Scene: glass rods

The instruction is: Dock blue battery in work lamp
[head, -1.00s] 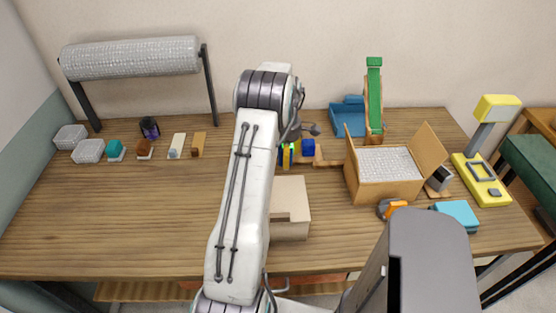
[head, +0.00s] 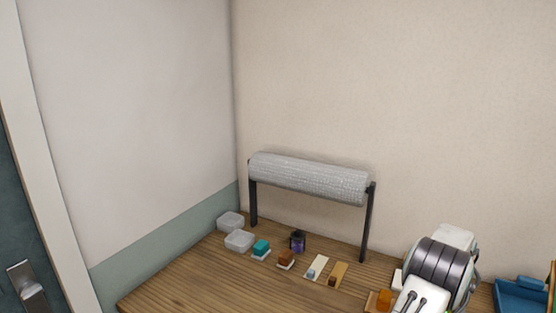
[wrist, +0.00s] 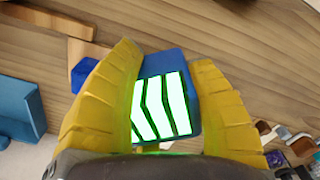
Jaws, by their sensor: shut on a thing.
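My gripper (wrist: 165,72) shows in the wrist view, with its two yellow ribbed fingers shut on the blue battery (wrist: 148,65). The battery has a blue body and a face with bright, green-edged white stripes. In the head view only a bulky part of my arm shows at the lower right, and the gripper is out of frame. The yellow work lamp is not seen in either view now.
The table (head: 190,289) bears a roll on a black stand (head: 308,179), clear bins (head: 239,240), a teal block (head: 261,248), a purple-black item (head: 297,240) and several small blocks. An orange block (head: 383,300) lies beside my arm. The wrist view shows a blue item (wrist: 20,108) at left.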

